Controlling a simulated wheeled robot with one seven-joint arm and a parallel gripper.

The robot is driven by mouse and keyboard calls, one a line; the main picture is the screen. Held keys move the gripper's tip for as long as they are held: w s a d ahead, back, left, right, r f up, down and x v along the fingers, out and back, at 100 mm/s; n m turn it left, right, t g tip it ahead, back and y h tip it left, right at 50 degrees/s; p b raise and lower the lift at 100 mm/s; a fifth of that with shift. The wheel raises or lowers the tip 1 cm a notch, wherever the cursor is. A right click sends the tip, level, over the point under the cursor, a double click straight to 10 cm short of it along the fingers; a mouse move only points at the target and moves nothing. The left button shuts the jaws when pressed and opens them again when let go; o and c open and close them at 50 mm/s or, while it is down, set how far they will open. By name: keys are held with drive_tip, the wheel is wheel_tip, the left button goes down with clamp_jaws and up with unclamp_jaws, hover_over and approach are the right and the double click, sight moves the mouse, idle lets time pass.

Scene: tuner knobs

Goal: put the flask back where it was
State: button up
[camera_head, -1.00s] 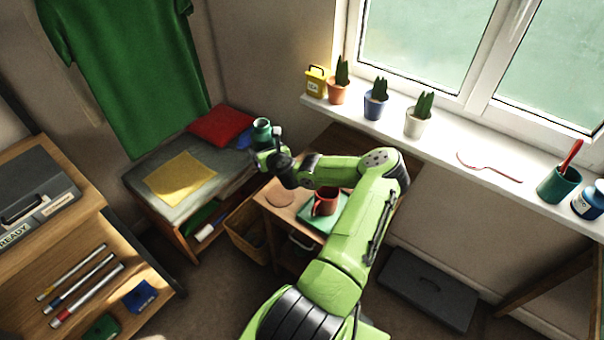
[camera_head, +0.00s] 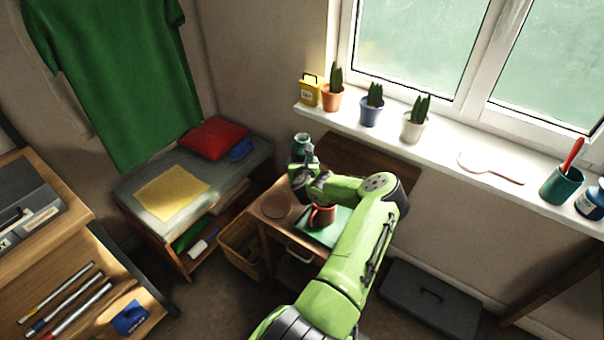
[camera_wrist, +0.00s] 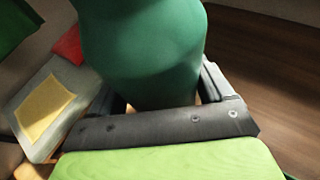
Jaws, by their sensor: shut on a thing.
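The flask (camera_head: 301,139) is dark green and upright in my gripper (camera_head: 301,160). In the wrist view the green flask (camera_wrist: 145,50) fills the upper middle, between the two dark fingers of my gripper (camera_wrist: 165,95), which are shut on it. In the head view the flask is held above the back left part of the small wooden table (camera_head: 262,222). The table's top directly below the flask is partly hidden by my arm.
Left is a bench (camera_head: 150,212) with a yellow cloth (camera_head: 172,192) and red cushion (camera_head: 213,138). Cactus pots (camera_head: 371,110) line the sill (camera_head: 440,145).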

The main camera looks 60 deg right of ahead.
wheel_tip(320, 180, down, 2)
drive_tip(key=shift+f+b, duration=0.25)
drive_tip(key=shift+b, duration=0.05)
drive_tip(key=shift+r, duration=0.15)
